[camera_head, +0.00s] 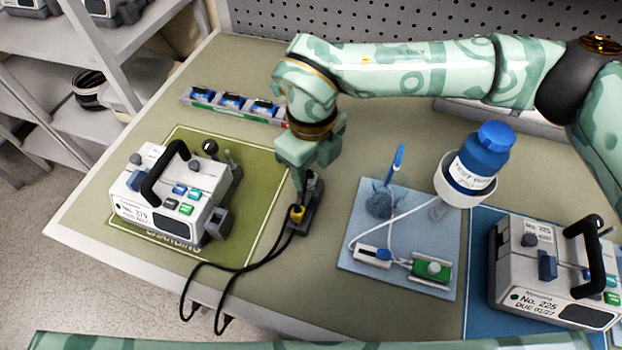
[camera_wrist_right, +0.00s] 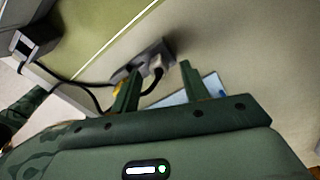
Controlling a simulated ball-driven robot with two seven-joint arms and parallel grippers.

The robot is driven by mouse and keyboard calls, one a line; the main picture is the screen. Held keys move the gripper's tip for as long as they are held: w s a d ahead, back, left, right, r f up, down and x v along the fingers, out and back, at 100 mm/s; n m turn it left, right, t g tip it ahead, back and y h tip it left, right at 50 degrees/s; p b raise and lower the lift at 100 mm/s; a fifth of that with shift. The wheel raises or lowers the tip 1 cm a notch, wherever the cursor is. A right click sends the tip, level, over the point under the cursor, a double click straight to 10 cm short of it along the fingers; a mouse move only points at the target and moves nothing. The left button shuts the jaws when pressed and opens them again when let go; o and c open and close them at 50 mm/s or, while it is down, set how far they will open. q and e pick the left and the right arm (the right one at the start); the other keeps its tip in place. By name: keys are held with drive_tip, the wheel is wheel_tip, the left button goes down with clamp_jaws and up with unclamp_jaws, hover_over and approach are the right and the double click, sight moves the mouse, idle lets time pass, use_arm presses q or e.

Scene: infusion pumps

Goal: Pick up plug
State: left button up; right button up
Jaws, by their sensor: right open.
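A yellow plug (camera_head: 297,213) sits at the grey socket strip (camera_head: 311,207), beside the green mat. In the right wrist view the yellow plug (camera_wrist_right: 118,91) is partly hidden behind one finger. My left gripper is not in view.
Black cords (camera_head: 235,272) loop over the table's front edge. A white pump (camera_head: 168,195) stands on the green mat (camera_head: 255,190) at left. A blue tray (camera_head: 425,215), a blue-capped bottle (camera_head: 485,155) and another pump (camera_head: 550,260) are at right.

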drive_tip(key=shift+f, duration=0.9)
drive_tip(key=shift+r, duration=0.1)
clamp_jaws()
